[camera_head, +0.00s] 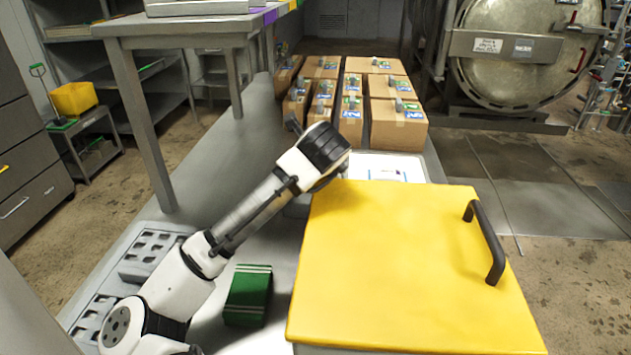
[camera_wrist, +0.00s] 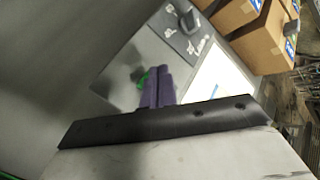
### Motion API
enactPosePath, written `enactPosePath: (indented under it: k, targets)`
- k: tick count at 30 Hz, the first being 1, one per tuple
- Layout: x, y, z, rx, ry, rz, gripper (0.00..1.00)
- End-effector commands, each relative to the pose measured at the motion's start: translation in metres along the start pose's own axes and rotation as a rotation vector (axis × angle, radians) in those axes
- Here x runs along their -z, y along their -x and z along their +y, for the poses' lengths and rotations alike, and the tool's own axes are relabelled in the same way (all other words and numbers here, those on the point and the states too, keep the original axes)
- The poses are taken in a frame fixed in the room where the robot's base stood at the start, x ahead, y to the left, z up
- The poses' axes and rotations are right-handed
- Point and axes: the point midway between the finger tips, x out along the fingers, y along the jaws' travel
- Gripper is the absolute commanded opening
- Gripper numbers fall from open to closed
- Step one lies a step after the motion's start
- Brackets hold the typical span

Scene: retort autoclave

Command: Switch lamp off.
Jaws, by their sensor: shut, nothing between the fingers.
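My gripper (camera_wrist: 158,74) shows in the wrist view as two dark purple fingers side by side, shut with nothing between them. A small bright green spot (camera_wrist: 143,80) shows just left of the fingertips on a pale surface; I cannot tell whether it is the lamp or its switch, or whether the fingers touch it. In the head view my arm's dark wrist end is above the bench, behind the yellow lid, and hides the fingers. No lamp can be made out clearly in either view.
A yellow lid (camera_head: 400,265) with a black handle (camera_head: 484,243) fills the front right. Cardboard boxes (camera_head: 398,124) stand behind on the bench. A white sheet (camera_head: 385,168) lies before them. A green block (camera_head: 247,295) is beside my arm. A round autoclave door (camera_head: 520,72) is at the back right.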

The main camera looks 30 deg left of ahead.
Motion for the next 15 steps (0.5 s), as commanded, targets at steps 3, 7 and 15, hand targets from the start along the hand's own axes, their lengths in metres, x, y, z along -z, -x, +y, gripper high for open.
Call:
enactPosePath:
  k: [3, 7, 15]
  targets:
    - [0.021, -0.01, 0.017, -0.04, -0.011, 0.047, 0.0]
    - [0.015, -0.001, 0.011, -0.041, -0.011, 0.047, 0.0]
    - [-0.002, 0.019, -0.007, -0.037, -0.011, 0.045, 0.0]
